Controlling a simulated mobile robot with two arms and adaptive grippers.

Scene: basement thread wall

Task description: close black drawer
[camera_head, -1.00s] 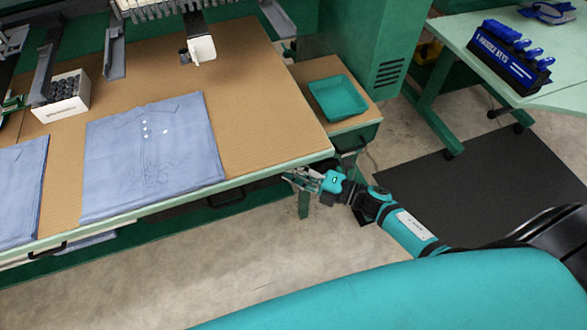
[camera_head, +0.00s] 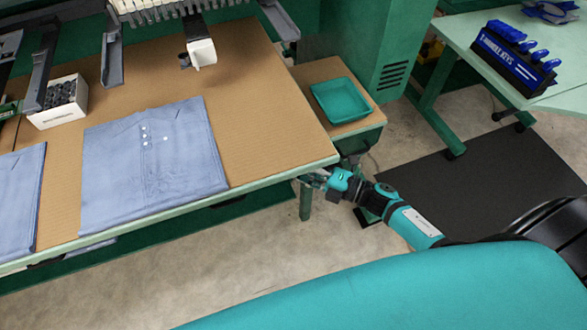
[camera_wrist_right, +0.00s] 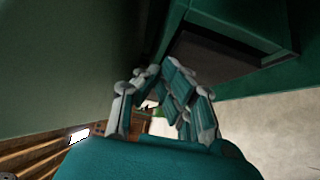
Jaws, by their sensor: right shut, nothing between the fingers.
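No drawer is plainly recognisable as the black drawer. Under the table's front edge the head view shows a dark handle-like strip (camera_head: 229,200), and a dark part (camera_head: 352,158) sits below the side shelf near the table's right corner. In the wrist view a dark flat panel (camera_wrist_right: 215,60) lies within a green frame at the upper right; I cannot tell whether it is the drawer. My right gripper (camera_head: 310,179) is just below the table's front right corner, partly hidden by the edge. Its fingers (camera_wrist_right: 158,74) are shut and empty in the wrist view. My left gripper is out of view.
The work table (camera_head: 262,130) holds folded blue shirts (camera_head: 155,155) and a white box (camera_head: 60,105). A teal tray (camera_head: 342,100) sits on the side shelf. A green bench (camera_head: 475,40) stands at the right. Bare floor (camera_head: 190,275) lies in front.

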